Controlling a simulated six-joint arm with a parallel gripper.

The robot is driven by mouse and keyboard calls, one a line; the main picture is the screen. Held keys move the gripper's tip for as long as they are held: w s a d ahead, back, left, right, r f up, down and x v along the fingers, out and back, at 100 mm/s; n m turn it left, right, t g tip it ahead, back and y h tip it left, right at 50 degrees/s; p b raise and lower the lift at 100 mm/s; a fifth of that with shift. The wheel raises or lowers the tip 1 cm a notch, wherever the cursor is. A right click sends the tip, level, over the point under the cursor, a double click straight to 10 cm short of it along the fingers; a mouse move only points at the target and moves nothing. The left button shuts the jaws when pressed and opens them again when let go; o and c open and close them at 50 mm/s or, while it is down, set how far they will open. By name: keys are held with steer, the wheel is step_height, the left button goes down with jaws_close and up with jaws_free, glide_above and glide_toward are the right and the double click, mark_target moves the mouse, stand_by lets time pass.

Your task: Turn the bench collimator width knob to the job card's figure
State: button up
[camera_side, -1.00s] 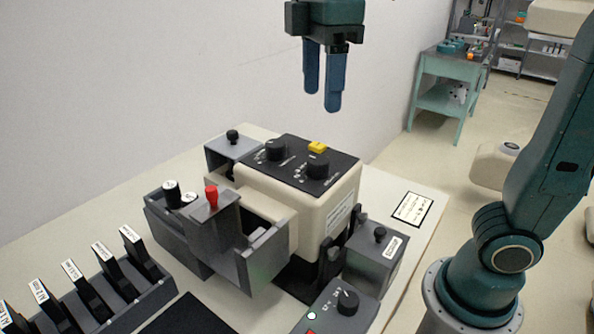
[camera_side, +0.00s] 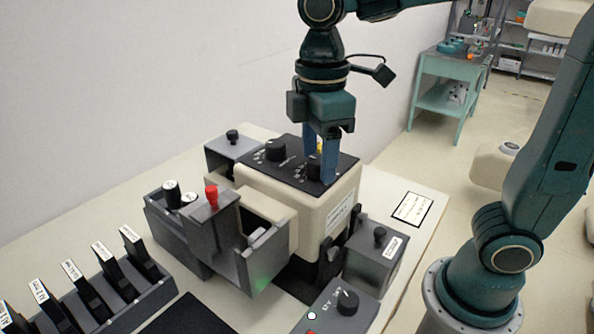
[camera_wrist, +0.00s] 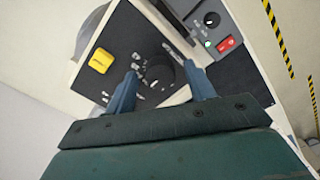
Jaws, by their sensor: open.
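The cream collimator housing (camera_side: 315,212) stands on the bench with a black top panel (camera_side: 296,178). The panel carries two dark knobs; the left one (camera_side: 276,151) is clear. My gripper (camera_side: 322,174) is open and points down over the right knob (camera_side: 314,168), which it partly hides. In the wrist view the right knob (camera_wrist: 160,76) lies between my spread fingers (camera_wrist: 163,88), with gaps showing on both sides. I cannot read the panel lettering or tell which knob is the width one. The white card (camera_side: 412,208) lies flat at the bench's right; its figure is unreadable.
A yellow block (camera_wrist: 101,60) sits on the panel beside the knob. A rack of labelled plates (camera_side: 105,300) stands at left.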

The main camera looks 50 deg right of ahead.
steer(key=shift+f, duration=0.1)
steer(key=c, duration=1)
steer(key=shift+m, duration=0.4)
steer(key=m, duration=0.9)
steer(key=o, duration=1)
